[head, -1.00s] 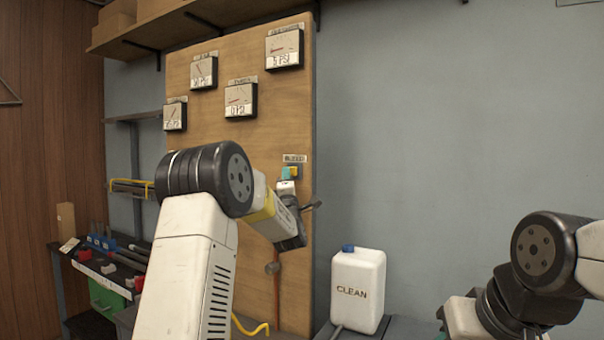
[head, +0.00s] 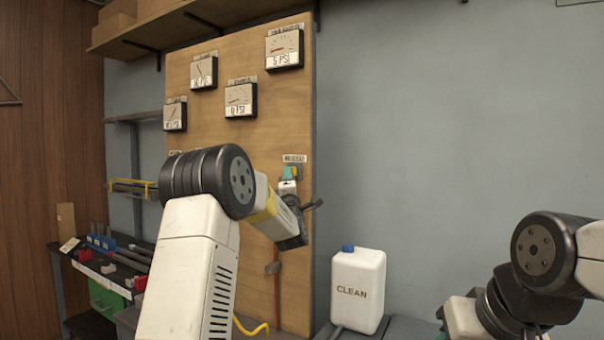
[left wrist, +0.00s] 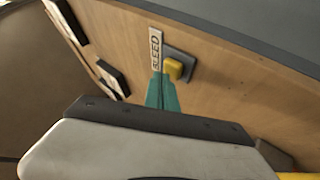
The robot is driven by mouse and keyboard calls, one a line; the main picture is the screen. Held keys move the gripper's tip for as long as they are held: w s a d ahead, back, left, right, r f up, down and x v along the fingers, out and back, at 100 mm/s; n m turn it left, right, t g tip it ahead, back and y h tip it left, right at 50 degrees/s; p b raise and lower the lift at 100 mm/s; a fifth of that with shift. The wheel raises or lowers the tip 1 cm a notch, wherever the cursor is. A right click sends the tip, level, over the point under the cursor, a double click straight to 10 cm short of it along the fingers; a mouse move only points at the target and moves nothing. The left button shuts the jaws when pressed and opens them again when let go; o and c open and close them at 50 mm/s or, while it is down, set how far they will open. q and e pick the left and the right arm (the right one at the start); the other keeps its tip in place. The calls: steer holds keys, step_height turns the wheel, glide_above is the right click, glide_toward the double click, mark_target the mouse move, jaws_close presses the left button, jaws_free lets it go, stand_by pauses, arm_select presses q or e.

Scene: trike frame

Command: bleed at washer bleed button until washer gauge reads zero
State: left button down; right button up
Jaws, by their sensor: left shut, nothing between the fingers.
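The yellow bleed button (left wrist: 173,69) sits on a small grey box under a BLEED label (left wrist: 155,50) on the wooden board. In the head view the button (head: 298,172) shows just right of my left gripper (head: 288,173). Its teal fingers (left wrist: 161,93) are shut and empty, with their tips close beside the button; I cannot tell if they touch it. Several gauges hang on the board. The upper right gauge (head: 284,48) reads 5 PSI and the middle one (head: 240,100) 0 PSI; their name labels are too blurred to read. My right gripper (head: 458,314) is low at the right, its fingers unclear.
A white CLEAN jug (head: 358,290) stands on a grey surface right of the board. A shelf (head: 200,28) juts out above the gauges. A tool bench (head: 100,262) is at the lower left. The blue-grey wall right of the board is clear.

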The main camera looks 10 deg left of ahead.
arm_select(q)
steer(key=shift+w+d, duration=0.15)
steer(key=shift+w, duration=0.35)
stand_by(0.7)
steer(key=shift+s, duration=0.15)
stand_by(2.7)
steer(key=shift+s+a, duration=0.3)
steer(key=shift+s, duration=0.45)
steer(key=s, duration=0.1)
steer(key=s+a, duration=0.1)
steer(key=s, duration=0.2)
steer(key=shift+s+a, duration=0.35)
